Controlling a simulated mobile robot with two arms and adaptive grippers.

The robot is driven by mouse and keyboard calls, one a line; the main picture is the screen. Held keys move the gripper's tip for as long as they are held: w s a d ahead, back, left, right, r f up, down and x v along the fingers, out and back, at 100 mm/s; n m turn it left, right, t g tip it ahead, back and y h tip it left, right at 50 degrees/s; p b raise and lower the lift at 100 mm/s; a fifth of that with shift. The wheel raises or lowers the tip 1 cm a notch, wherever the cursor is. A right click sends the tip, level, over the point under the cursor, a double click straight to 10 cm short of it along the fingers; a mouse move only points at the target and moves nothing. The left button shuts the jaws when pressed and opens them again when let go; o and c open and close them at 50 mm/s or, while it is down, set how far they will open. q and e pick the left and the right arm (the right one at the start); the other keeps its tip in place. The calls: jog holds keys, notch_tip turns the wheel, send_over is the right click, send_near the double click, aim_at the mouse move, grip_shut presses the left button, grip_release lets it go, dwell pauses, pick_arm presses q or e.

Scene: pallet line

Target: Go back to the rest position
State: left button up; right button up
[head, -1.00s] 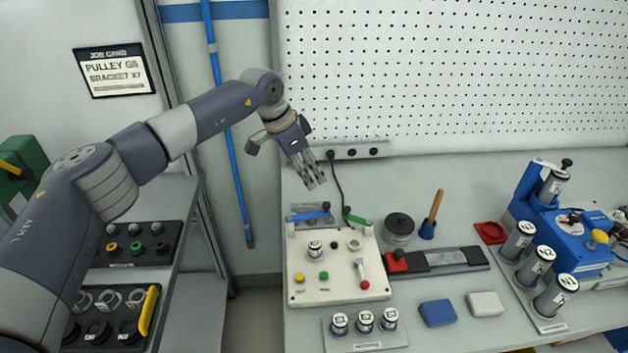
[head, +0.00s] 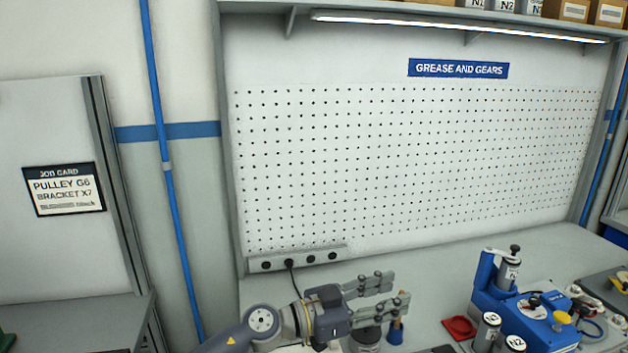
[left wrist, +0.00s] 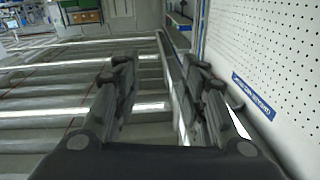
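My left gripper (head: 384,297) is at the bottom middle of the head view, in front of the pegboard and above the bench. Its fingers stand apart and point right, with nothing between them. In the left wrist view the two fingers (left wrist: 158,92) are also apart and empty, with the floor and pallet line beyond. My right gripper is not in view.
The pegboard (head: 400,160) rises behind the bench (head: 430,270). A blue machine (head: 545,318) with canisters stands at the right. A red piece (head: 459,327) lies beside it.

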pick_arm(q)
jog(key=w+a+f+n+t+y, duration=0.1)
jog(key=w+a+n+t+y, duration=0.1)
jog(key=a+n+t+y, duration=0.85)
jog(key=s+a+f+n+y, duration=0.3)
jog(key=a+f+n+y, duration=0.15)
jog(key=a+f, duration=0.5)
jog(key=s+a+f+n+g+y, duration=0.1)
jog(key=s+a+f+g+y, duration=0.1)
jog(key=s+a+f+g, duration=0.4)
jog(key=s+a+f+m+g, duration=0.1)
jog(key=s+a+f+g, duration=0.2)
jog(key=s, duration=0.5)
jog(key=s+a+f+g, duration=0.15)
jog(key=s+f, duration=0.25)
jog(key=s, duration=0.4)
jog(key=s+a+f+m+g, duration=0.15)
jog(key=s+a+f, duration=0.25)
jog(key=s, duration=0.5)
notch_tip(320, 180, down, 29)
jog(key=s+g+b, duration=0.1)
jog(key=s+g, duration=0.1)
jog(key=s+a+f+g+b, duration=0.1)
jog(key=s+a+f, duration=0.1)
jog(key=s+f, duration=1.3)
jog(key=shift+s+a+f, duration=0.2)
jog(key=shift+s+f, duration=0.15)
jog(key=shift+s, duration=0.45)
